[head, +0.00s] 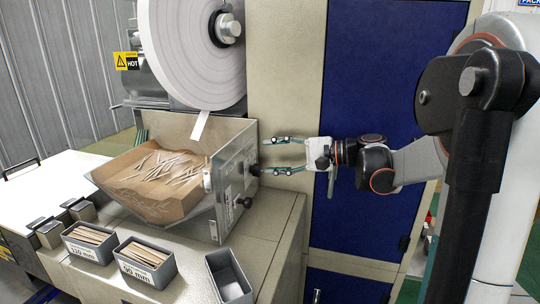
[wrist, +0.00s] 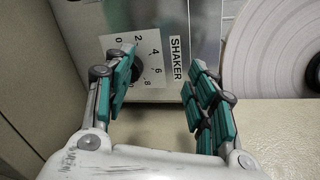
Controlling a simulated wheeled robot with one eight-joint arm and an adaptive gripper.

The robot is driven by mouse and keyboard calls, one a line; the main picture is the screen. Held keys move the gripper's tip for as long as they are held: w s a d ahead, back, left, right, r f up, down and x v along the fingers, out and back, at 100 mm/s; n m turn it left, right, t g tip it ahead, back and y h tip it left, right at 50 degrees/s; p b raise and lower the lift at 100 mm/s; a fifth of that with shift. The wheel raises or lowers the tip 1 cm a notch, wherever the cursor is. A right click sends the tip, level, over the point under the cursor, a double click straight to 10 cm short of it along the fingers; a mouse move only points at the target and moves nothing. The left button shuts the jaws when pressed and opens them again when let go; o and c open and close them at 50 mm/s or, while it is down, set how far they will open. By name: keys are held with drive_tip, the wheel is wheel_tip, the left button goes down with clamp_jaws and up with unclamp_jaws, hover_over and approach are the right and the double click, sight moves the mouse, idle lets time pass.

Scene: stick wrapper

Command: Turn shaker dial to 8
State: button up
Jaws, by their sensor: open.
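The shaker dial (wrist: 138,68) is a dark knob on a pale square plate marked 0, 2, 4, 6 and 8, next to a "SHAKER" label (wrist: 176,59). In the head view a black knob (head: 254,171), which looks like this dial, sits on the side of the metal hopper. My gripper (head: 266,155) is open, its fingers pointing at that panel. In the wrist view, the left finger of my gripper (wrist: 166,70) covers part of the dial, and the right finger is well clear of it. I cannot tell whether the finger touches the dial. The dial's setting cannot be read.
The hopper (head: 229,165) holds loose wooden sticks. A second black knob (head: 244,202) sits lower on its side. A large white paper roll (head: 180,50) hangs above. Grey bins (head: 145,263) stand below, one empty (head: 228,277). A blue cabinet door (head: 385,60) is behind my gripper.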

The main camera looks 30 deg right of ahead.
drive_tip(key=f+v, duration=0.1)
drive_tip(key=v, duration=0.8)
drive_tip(key=shift+s+d+f, duration=0.2)
drive_tip(key=shift+s+d, duration=0.05)
drive_tip(key=shift+s, duration=0.15)
idle(0.4)
idle(0.4)
drive_tip(key=m+t+b, duration=0.2)
drive_tip(key=m, duration=0.2)
approach(260, 171)
drive_tip(key=b+x, duration=0.2)
drive_tip(key=x, duration=0.6)
drive_tip(key=shift+w+f, duration=0.1)
drive_tip(key=shift+w, duration=0.25)
drive_tip(key=c, duration=1.1)
